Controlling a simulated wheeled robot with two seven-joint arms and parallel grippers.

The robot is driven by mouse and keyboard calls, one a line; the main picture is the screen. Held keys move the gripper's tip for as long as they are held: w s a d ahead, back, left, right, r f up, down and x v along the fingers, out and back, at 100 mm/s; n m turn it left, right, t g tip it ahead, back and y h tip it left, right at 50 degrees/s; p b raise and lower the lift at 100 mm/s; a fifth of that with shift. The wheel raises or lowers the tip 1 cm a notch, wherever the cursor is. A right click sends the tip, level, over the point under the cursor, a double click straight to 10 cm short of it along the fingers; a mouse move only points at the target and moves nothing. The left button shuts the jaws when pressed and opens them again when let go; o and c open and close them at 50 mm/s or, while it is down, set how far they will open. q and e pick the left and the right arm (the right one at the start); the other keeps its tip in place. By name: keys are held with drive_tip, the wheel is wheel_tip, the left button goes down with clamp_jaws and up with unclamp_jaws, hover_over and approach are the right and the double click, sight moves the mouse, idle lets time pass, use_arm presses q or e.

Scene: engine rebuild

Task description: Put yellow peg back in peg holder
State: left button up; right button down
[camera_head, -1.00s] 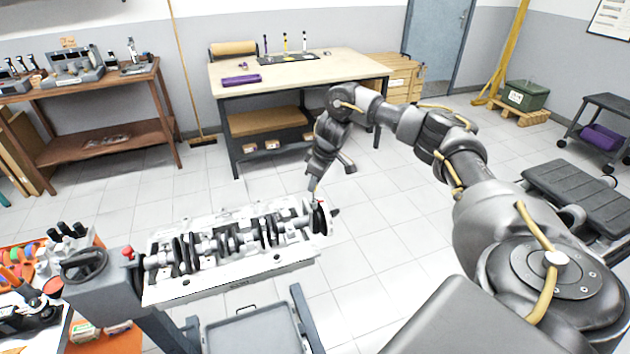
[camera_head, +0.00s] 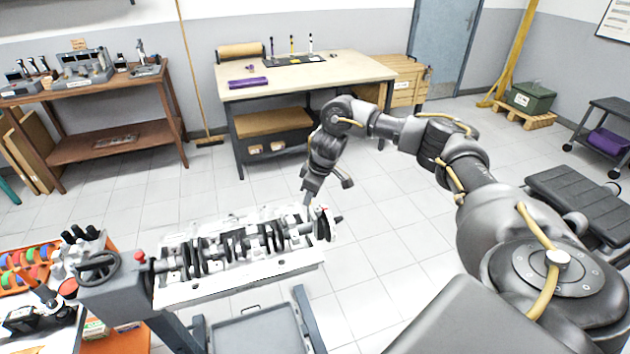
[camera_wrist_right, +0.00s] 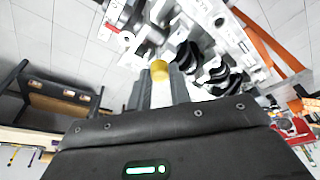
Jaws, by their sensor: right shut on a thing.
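My right gripper (camera_head: 308,202) is low over the right end of the engine block (camera_head: 240,279), beside the end of the crankshaft (camera_head: 245,243). In the right wrist view its two grey fingers (camera_wrist_right: 161,88) are shut on a short yellow cylindrical piece, the yellow peg (camera_wrist_right: 160,70). The peg's lower part is hidden, and I cannot tell whether it touches the engine. On the back workbench, a dark flat holder (camera_head: 300,60) carries thin upright pegs with purple, yellow and white tops. My left gripper is not in view.
The wooden-topped workbench (camera_head: 345,72) stands behind the engine, with a purple block (camera_head: 248,82) on it. A brown table (camera_head: 110,80) with tools is at the left. An orange rack of coloured pieces (camera_head: 25,258) is at lower left. The floor between is clear.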

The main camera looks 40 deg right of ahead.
drive_tip(key=s+a+f+n+b, duration=0.2)
drive_tip(key=s+a+f+b, duration=0.1)
drive_tip(key=s+a+f, duration=0.4)
drive_tip(key=s+a+f+n+g+y+b, duration=0.1)
drive_tip(key=s+a+f+n+b, duration=0.1)
drive_tip(key=s+a+f, duration=0.4)
drive_tip(key=s+a+b, duration=0.1)
drive_tip(key=s+a, duration=0.3)
drive_tip(key=a, duration=0.2)
drive_tip(key=shift+f+n, duration=0.3)
drive_tip(key=shift+f, duration=0.1)
